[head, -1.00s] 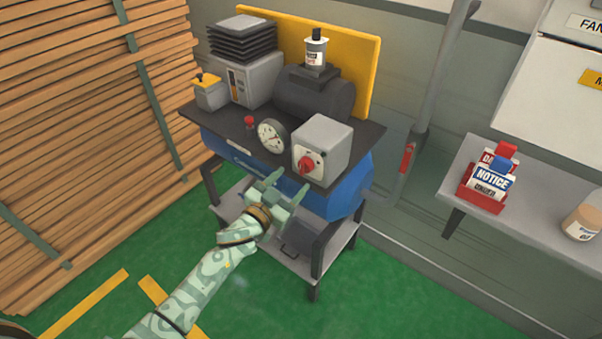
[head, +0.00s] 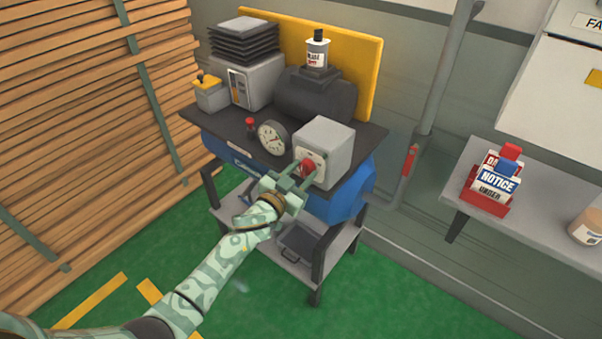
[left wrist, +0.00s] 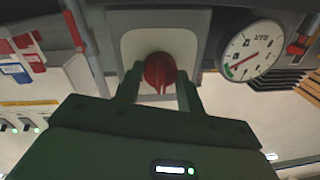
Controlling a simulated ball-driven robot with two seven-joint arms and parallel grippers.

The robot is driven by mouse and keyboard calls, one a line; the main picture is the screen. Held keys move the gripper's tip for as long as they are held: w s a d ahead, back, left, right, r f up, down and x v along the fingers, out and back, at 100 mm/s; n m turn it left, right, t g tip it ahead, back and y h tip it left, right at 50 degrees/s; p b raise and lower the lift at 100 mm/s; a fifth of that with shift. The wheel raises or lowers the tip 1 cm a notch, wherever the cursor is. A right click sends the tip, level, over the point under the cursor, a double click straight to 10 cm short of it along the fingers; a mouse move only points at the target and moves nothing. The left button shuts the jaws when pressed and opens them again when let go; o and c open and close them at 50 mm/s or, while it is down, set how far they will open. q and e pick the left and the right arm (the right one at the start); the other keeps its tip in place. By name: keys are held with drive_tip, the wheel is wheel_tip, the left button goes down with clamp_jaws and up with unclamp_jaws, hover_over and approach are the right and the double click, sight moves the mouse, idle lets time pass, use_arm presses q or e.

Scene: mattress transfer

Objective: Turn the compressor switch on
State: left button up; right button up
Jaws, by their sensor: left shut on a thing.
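The compressor switch is a red rotary knob (head: 308,168) on the front of a grey box (head: 335,148) on the compressor. In the left wrist view the red knob (left wrist: 160,72) sits on a pale plate, its ridge running roughly up and down in the picture. My left gripper (head: 297,174) is at the knob, with one finger on each side of it in the left wrist view (left wrist: 158,85). It is shut on the knob. The fingers hide part of the knob in the head view. My right gripper is in neither view.
A round pressure gauge (head: 273,138) sits left of the box, close to my left gripper. The blue tank (head: 345,200) is below the tabletop. A shelf (head: 535,222) with notice signs (head: 493,180) is at the right. Stacked planks (head: 90,110) stand at the left.

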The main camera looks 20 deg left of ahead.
use_arm(q)
drive_tip(key=m+b, duration=0.1)
drive_tip(key=m, duration=0.1)
drive_tip(key=shift+f+m, duration=0.15)
drive_tip(key=shift+m, duration=0.25)
drive_tip(key=m, duration=0.2)
drive_tip(key=shift+m+b, duration=0.35)
drive_tip(key=shift+m, duration=0.05)
drive_tip(key=m+b, duration=0.1)
drive_tip(key=m, duration=0.3)
drive_tip(key=shift+m+h+b, duration=0.4)
drive_tip(key=shift+m+b, duration=0.05)
drive_tip(key=shift+m, duration=0.85)
drive_tip(key=o, duration=1)
